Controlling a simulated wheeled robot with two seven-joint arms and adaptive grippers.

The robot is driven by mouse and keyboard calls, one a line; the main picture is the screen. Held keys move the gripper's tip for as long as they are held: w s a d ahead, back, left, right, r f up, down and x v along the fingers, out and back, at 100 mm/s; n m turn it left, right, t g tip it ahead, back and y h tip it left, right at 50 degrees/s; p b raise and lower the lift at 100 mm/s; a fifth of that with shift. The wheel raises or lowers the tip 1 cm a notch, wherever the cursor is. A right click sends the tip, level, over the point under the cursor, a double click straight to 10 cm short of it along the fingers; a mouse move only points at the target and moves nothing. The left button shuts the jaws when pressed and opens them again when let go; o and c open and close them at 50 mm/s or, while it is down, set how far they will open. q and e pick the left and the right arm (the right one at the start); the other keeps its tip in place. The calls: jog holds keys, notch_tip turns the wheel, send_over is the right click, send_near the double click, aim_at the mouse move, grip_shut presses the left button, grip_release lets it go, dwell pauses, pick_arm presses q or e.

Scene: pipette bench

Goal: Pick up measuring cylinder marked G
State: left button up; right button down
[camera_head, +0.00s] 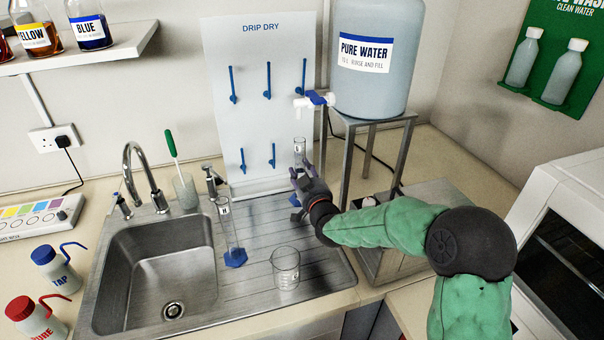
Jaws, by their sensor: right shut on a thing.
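My right gripper (302,184) comes in from the right over the back of the draining board. It is shut on a slim clear measuring cylinder (299,149), which stands up above the fingers. The fingers hide its middle, and a bit of blue shows just below them. Its mark is too small to read, and I cannot tell whether its base touches the board. A second measuring cylinder (228,228) with a blue foot and a label that looks like H stands on the board further left. My left gripper is out of view.
A glass beaker (286,268) stands on the draining board (261,290) in front of my gripper. The sink (165,270) and tap (143,172) are left. A pegged drip-dry board (250,110) and the pure water tank (372,85) on its stand are behind.

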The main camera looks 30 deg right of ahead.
aim_at(302, 165)
jog(key=s+r, duration=0.1)
jog(key=s+a+r+p, duration=0.1)
jog(key=r, duration=0.1)
jog(key=shift+s+r, duration=0.25)
jog(key=s, duration=0.1)
jog(key=s+a+r+p, duration=0.1)
jog(key=s+a, duration=0.1)
jog(key=s, duration=0.1)
jog(key=shift+r, duration=0.4)
jog(key=shift+s+a+r+p, duration=0.25)
jog(key=shift+s+a+r, duration=0.05)
jog(key=shift+s, duration=0.35)
jog(key=shift+s+a+r+p, duration=0.3)
jog(key=shift+s, duration=0.35)
jog(key=shift+s+a+r+p, duration=0.25)
jog(key=shift+s+a+r, duration=0.05)
jog(key=shift+s, duration=0.35)
